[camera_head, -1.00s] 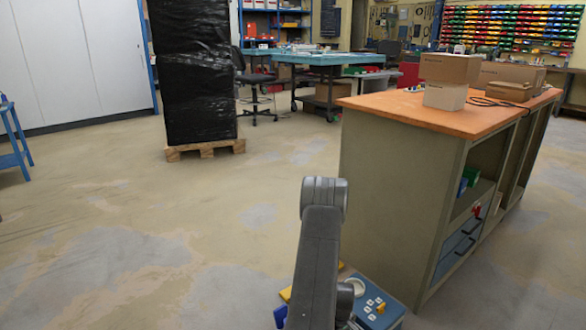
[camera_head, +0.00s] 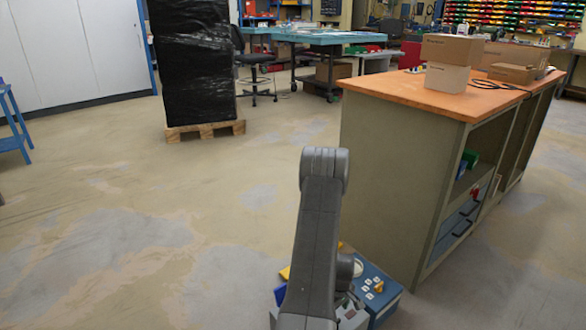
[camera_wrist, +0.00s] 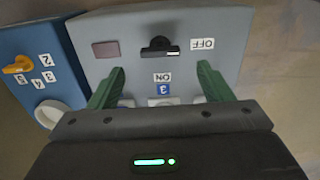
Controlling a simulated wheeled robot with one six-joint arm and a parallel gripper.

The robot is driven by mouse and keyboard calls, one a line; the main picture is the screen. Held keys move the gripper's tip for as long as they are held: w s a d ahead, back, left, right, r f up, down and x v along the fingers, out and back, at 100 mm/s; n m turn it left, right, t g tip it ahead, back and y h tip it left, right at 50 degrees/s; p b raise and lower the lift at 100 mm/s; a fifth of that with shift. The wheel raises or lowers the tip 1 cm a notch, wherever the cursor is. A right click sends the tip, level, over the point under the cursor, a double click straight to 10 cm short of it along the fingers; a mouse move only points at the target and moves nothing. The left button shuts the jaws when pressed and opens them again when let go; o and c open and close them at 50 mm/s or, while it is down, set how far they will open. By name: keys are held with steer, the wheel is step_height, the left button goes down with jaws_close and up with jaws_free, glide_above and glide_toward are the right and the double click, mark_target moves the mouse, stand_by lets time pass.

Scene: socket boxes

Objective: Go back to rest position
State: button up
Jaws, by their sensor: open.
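My gripper (camera_wrist: 160,66) has two green fingers spread apart with nothing between them. In the wrist view they hang in front of a grey socket box (camera_wrist: 228,22) with a black rotary switch (camera_wrist: 160,48), OFF and ON labels and a blue number 3 label. The switch is just beyond the fingertips and appears apart from them. A blue box (camera_wrist: 30,47) with a yellow knob (camera_wrist: 17,65) and numbered labels stands to the left. In the head view the blue box (camera_head: 383,300) shows low in the middle, while my arm hides the gripper.
A workbench (camera_head: 395,180) with an orange top (camera_head: 410,91) stands close on the right, carrying cardboard boxes (camera_head: 452,48). A black-wrapped pallet load (camera_head: 193,65) stands at the back left. The floor on the left is mostly clear.

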step_height(320, 180, down, 6)
steer(key=shift+r+b, duration=0.1)
steer(key=shift+b, duration=0.85)
steer(key=shift+m+p, duration=0.4)
steer(key=shift+m, duration=0.2)
steer(key=m+p, duration=0.1)
steer(key=m, duration=0.2)
steer(key=shift+r, duration=0.1)
steer(key=m+p, duration=0.1)
steer(key=m, duration=0.4)
steer(key=shift+p, duration=0.3)
steer(key=m+p, duration=0.3)
steer(key=m, duration=0.3)
steer(key=shift+m+p, duration=0.65)
steer(key=shift+m, duration=0.75)
steer(key=shift+s, duration=0.1)
